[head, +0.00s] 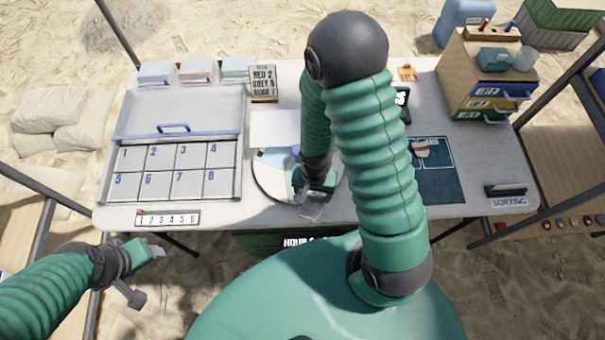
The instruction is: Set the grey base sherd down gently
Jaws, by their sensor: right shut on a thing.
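My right gripper (306,200) is low over the front right part of a round pale disc (268,184), near the table's front edge. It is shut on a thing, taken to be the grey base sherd. A light grey shape shows at its tips, but sherd and fingers are hard to tell apart, and I cannot tell whether the sherd touches the disc. My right arm hides the disc's right part. My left gripper (153,250) is empty off the table's front left edge; its jaw gap is unclear.
A tray with numbered compartments (242,165) stands at the left on the white table (470,150). A count sign (263,84) stands behind the disc. A dark mat (437,185) lies right of my arm. A drawer cabinet (455,70) stands at the back right.

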